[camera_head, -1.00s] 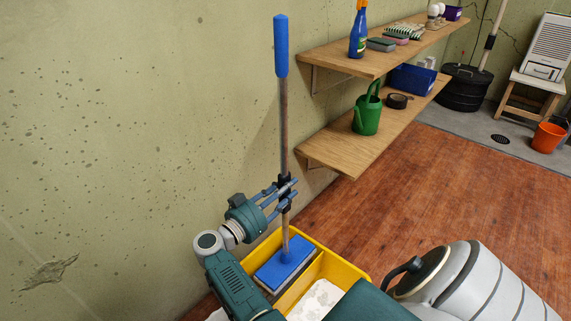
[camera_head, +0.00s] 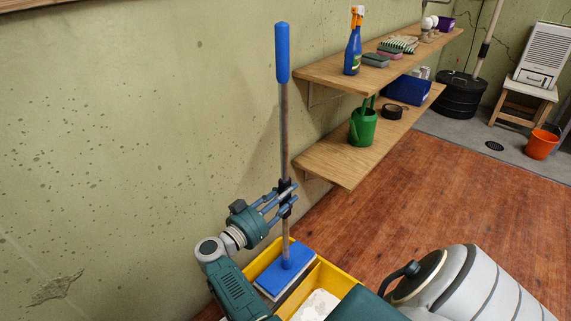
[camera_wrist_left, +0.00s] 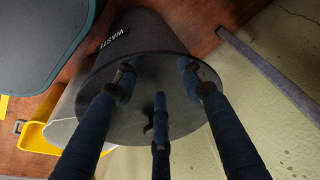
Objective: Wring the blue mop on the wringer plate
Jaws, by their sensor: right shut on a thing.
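The blue mop stands upright, with a blue grip at the top of its metal handle (camera_head: 284,140) and a flat blue head (camera_head: 284,270) with a pale pad edge. My right gripper (camera_head: 287,197) is shut around the lower handle. The head is at the back-left compartment of the yellow bucket (camera_head: 335,281). It covers most of what lies under it, so I cannot tell whether it touches the wringer plate. In the left wrist view my left gripper (camera_wrist_left: 158,80) has its fingers spread in front of a dark bin marked WASTE (camera_wrist_left: 145,50).
The front compartment of the bucket shows a whitish content. Two wooden shelves (camera_head: 345,160) stick out from the wall at right, holding a green watering can (camera_head: 363,127) and a blue spray bottle (camera_head: 353,52). Red-brown floor (camera_head: 450,200) lies open at right.

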